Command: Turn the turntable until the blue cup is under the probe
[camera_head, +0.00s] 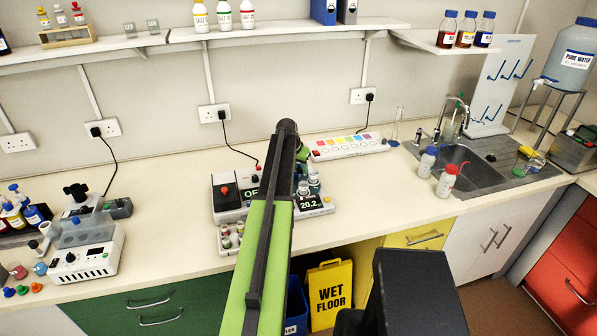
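My green and black arm reaches from the bottom of the view to the bench and covers part of the instruments there. Its far end is near a unit with a red knob and a dark display (225,195), and a unit reading 20.2 (312,203) with small vessels (312,183) on it. My gripper is hidden behind the arm, so its fingers cannot be made out. I cannot clearly identify the turntable or the probe.
A tray of small vials (229,238) sits at the bench's front edge, left of my arm. A white strip with coloured squares (347,146) lies behind. The bench between left instrument and centre units is clear.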

